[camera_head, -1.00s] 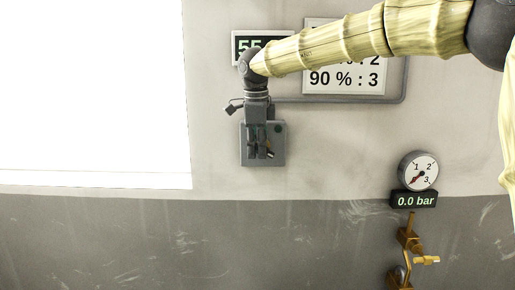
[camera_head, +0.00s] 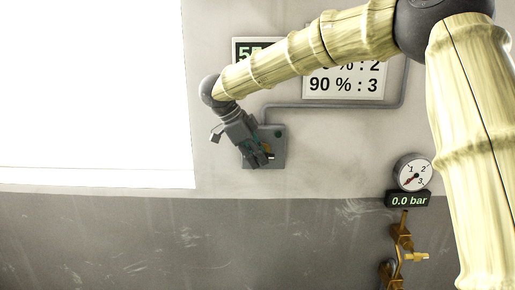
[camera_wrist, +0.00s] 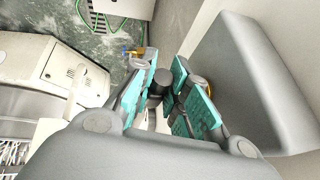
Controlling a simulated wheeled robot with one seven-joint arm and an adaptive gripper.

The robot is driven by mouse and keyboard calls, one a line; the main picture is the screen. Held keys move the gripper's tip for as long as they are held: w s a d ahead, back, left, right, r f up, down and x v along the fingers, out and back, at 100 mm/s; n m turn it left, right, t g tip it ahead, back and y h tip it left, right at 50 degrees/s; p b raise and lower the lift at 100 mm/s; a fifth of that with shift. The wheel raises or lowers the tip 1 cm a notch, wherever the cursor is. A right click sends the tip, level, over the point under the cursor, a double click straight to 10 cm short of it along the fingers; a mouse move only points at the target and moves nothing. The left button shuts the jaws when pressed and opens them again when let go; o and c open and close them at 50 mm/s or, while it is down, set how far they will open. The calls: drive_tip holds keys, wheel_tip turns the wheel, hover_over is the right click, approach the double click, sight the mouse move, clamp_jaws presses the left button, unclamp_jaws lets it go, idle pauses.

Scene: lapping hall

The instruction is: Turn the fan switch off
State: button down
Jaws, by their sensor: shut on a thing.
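The fan switch is a grey box (camera_head: 278,157) on the wall, with a small dark green lamp at its upper right. My gripper (camera_head: 257,160) is in front of it, tilted with the wrist to the upper left, and covers the box's left part. In the wrist view the box appears as a large grey slab (camera_wrist: 262,85) at right. There the teal-padded fingers of my gripper (camera_wrist: 162,95) are closed around a dark handle (camera_wrist: 160,82). A bit of yellow shows behind the right finger. The handle's exact angle is mostly hidden.
A display and a sign (camera_head: 345,85) hang above, partly behind my arm. A conduit (camera_head: 335,106) runs right from the box. A pressure gauge (camera_head: 413,172), a "0.0 bar" readout (camera_head: 408,200) and brass valves (camera_head: 402,240) are at lower right. A bright window (camera_head: 90,90) is at left.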

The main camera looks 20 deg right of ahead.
drive_tip(key=shift+f+h+p, duration=0.15)
drive_tip(key=shift+h+p, duration=0.15)
drive_tip(key=shift+h, duration=0.1)
drive_tip(key=c, duration=1.4)
unclamp_jaws()
drive_tip(key=shift+a, duration=0.1)
drive_tip(key=v, duration=1.2)
drive_tip(key=shift+w, duration=0.15)
